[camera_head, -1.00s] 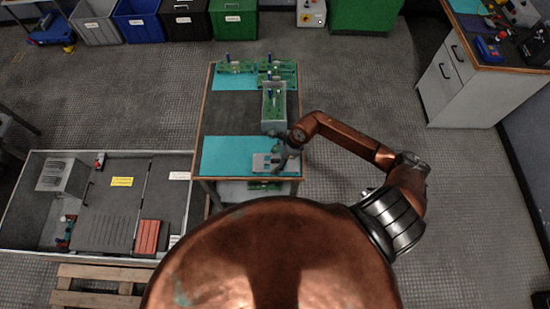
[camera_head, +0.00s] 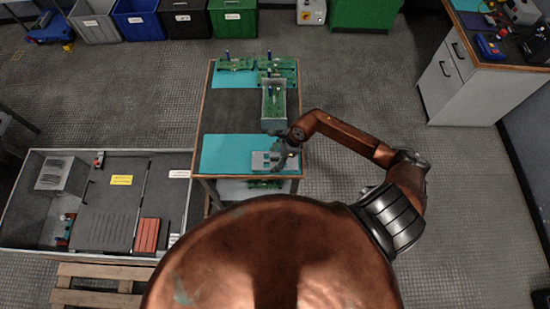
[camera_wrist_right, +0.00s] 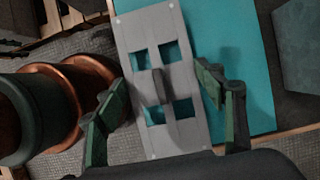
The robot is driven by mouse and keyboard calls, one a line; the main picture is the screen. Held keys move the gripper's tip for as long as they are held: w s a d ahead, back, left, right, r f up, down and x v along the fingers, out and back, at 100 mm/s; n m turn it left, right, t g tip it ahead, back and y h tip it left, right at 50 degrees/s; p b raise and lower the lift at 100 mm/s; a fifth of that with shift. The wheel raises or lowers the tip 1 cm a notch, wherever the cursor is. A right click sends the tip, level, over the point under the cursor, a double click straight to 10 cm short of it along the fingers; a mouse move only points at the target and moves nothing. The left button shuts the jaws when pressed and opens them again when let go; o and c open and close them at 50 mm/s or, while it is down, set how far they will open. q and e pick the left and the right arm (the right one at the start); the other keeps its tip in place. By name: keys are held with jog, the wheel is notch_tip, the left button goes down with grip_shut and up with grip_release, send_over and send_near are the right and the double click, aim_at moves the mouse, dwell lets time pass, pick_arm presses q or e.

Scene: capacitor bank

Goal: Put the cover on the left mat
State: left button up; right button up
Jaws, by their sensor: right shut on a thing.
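The cover (camera_head: 261,161) is a flat light-grey plate over the right part of the near teal mat (camera_head: 225,152). In the right wrist view the cover (camera_wrist_right: 182,133) shows several square windows and a dark raised bar in its middle. My right gripper (camera_head: 283,158) is at the cover; its green-padded fingers (camera_wrist_right: 160,85) stand on either side of the plate and are shut on it. I cannot tell whether the cover touches the mat. Another teal mat (camera_head: 227,83) lies at the far left of the table. My left gripper is out of view.
Green circuit boards (camera_head: 277,70) stand at the table's far end. A grey open box (camera_head: 274,117) with a board inside stands behind the near mat.

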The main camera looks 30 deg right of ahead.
jog(key=shift+f+b, duration=0.65)
jog(key=shift+b, duration=0.05)
dwell(1.1)
jog(key=o, duration=1.4)
jog(key=v, duration=1.2)
